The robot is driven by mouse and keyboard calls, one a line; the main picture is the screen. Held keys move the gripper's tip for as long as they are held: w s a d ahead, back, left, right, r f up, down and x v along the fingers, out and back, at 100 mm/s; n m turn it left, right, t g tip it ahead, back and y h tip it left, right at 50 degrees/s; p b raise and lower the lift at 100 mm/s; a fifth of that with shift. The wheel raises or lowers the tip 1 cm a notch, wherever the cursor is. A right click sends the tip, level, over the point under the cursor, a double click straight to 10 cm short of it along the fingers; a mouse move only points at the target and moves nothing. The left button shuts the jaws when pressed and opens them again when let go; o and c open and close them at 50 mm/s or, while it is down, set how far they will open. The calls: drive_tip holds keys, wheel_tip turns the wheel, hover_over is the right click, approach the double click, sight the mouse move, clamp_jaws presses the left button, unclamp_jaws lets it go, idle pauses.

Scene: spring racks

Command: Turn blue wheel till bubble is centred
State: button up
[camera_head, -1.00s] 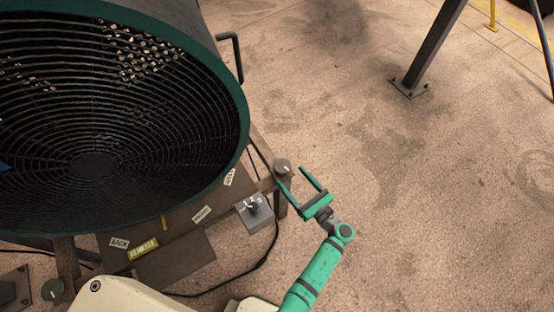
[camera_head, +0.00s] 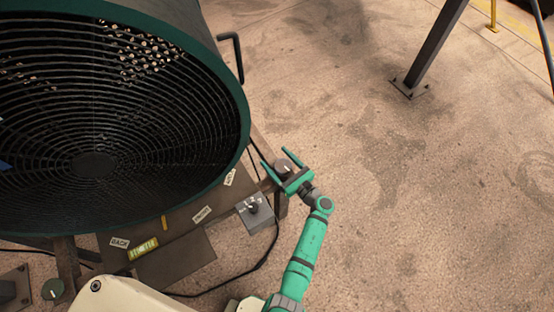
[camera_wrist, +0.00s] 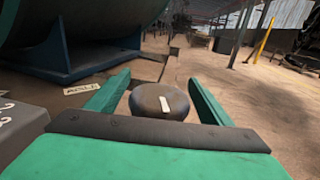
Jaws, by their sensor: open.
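A round grey-brown wheel (camera_head: 285,164) with a white mark sits at the right corner of the frame under the big drum. In the wrist view the wheel (camera_wrist: 160,102) is between my gripper's fingers. My gripper (camera_head: 275,157) is open around it, and a gap shows on each side. A yellow-green bubble level (camera_head: 143,248) lies on the base plate near the BACK label; its bubble is too small to judge. A dark green wheel (camera_head: 53,289) is at the lower left. I see no clearly blue wheel.
The large drum with a round grille (camera_head: 92,165) fills the left. A grey switch box (camera_head: 254,213) with a cable stands just left of my arm. A dark post (camera_head: 432,45) is bolted to the floor at upper right.

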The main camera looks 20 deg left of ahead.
sight(288, 173)
drive_tip(key=shift+a, duration=0.1)
drive_tip(key=c, duration=1.1)
drive_tip(key=shift+o, duration=0.2)
drive_tip(key=shift+w+m+t+h, duration=0.2)
drive_tip(key=shift+m+t+h, duration=0.45)
drive_tip(key=shift+t, duration=0.25)
drive_tip(key=o, duration=1.1)
drive_tip(key=shift+c, duration=0.2)
drive_tip(key=v, duration=1.1)
